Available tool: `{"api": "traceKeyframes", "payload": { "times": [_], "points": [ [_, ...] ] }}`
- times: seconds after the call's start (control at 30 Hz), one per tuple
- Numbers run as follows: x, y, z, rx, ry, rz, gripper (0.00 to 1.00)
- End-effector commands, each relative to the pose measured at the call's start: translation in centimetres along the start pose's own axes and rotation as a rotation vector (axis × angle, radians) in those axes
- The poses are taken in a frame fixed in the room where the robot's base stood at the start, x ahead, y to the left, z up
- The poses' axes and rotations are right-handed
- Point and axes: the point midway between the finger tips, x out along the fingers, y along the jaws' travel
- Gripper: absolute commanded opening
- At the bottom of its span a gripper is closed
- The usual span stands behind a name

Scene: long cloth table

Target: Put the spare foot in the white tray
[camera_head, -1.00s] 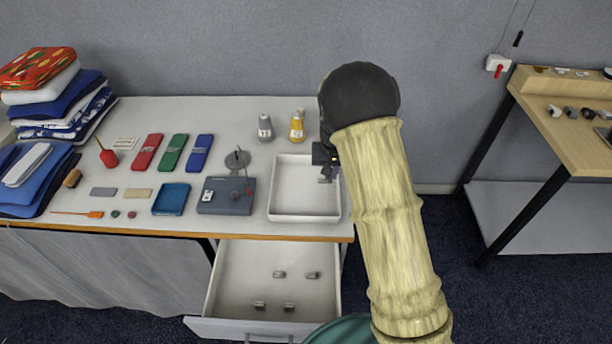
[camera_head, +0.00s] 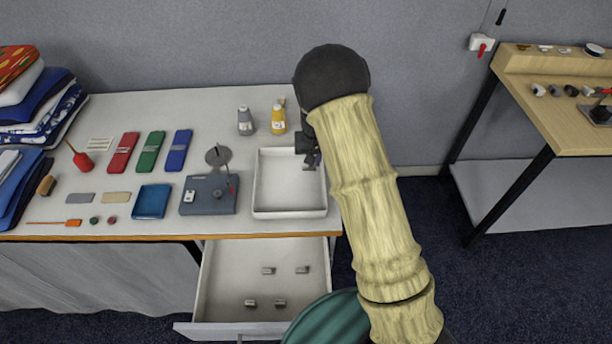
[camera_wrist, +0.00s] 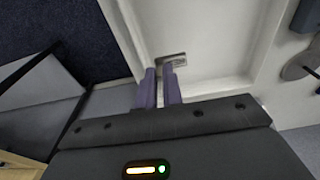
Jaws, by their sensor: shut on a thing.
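The white tray (camera_head: 291,211) stands on the table's right end, and its pale inside and rim (camera_wrist: 265,50) fill the middle of the wrist view. My gripper (camera_head: 311,160) is over the tray's right part. In the wrist view, its two purple fingers (camera_wrist: 160,75) are shut on a small grey metal foot (camera_wrist: 173,60). The foot also shows as a small grey piece below the fingers in the head view (camera_head: 309,168). I cannot tell how high it is above the tray floor. The rest of the tray looks empty. My arm covers part of the tray's right side.
An open drawer (camera_head: 215,285) below the tray holds several similar small feet (camera_head: 302,269). A grey-blue box (camera_head: 209,207) stands left of the tray. A wooden bench (camera_head: 560,110) is at right.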

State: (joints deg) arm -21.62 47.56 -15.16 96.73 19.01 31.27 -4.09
Motion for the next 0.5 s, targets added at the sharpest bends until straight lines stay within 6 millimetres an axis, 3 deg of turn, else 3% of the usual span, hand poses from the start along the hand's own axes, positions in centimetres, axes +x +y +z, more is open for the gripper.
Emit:
{"api": "traceKeyframes", "payload": {
  "times": [0.1, 0.2, 0.5],
  "points": [
    [2.1, 0.0, 0.3, 0.001, -0.004, 0.001, 0.00],
    [3.0, 0.0, 0.4, 0.000, -0.001, 0.000, 0.00],
    [3.3, 0.0, 0.4, -0.001, 0.000, 0.000, 0.00]
  ]
}}
